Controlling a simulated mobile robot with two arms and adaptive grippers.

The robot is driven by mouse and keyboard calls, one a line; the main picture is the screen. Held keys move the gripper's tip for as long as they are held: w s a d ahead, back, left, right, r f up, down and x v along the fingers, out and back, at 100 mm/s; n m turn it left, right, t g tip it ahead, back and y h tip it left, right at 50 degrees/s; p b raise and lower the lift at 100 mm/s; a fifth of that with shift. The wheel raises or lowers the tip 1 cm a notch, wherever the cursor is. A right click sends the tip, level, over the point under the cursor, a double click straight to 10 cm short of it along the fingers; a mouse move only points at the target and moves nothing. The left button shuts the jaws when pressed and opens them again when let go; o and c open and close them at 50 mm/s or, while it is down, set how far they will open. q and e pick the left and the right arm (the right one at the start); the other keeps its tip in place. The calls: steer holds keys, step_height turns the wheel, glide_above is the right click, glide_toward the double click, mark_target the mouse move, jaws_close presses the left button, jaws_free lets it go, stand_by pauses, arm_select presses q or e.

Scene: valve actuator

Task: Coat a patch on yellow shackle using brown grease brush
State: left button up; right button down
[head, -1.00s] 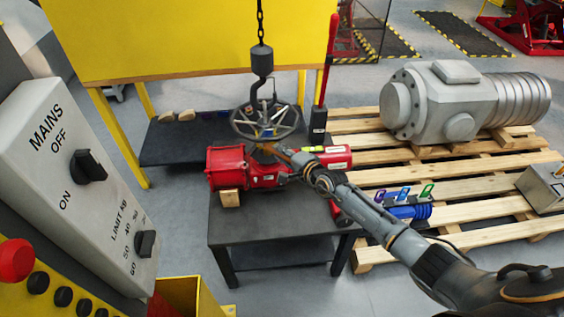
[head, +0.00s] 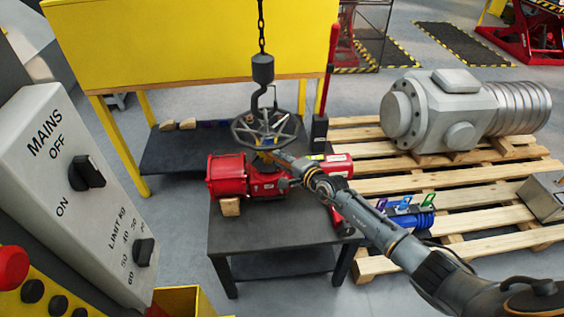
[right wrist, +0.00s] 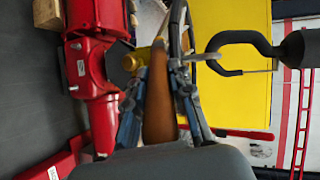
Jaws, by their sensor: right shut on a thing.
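The brown grease brush (right wrist: 158,102) is in my right gripper (right wrist: 162,80), which is shut on its handle in the right wrist view. The brush points up the picture, and its tip is close to a small yellow part (right wrist: 131,61), probably the yellow shackle. Whether they touch is unclear. In the head view my right gripper (head: 282,158) is just below the handwheel (head: 240,131), over the red actuator (head: 229,176); a small yellow patch (head: 265,142) shows by the wheel's hub. My left gripper is not in view.
A dark crane hook (head: 263,72) hangs on a chain right over the handwheel; it also shows in the right wrist view (right wrist: 232,38). The actuator lies on a dark table (head: 262,232). A mains control box (head: 75,215) stands at left, a wooden pallet (head: 455,185) at right.

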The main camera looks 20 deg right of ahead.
steer(key=shift+w, duration=0.25)
steer(key=shift+d, duration=0.15)
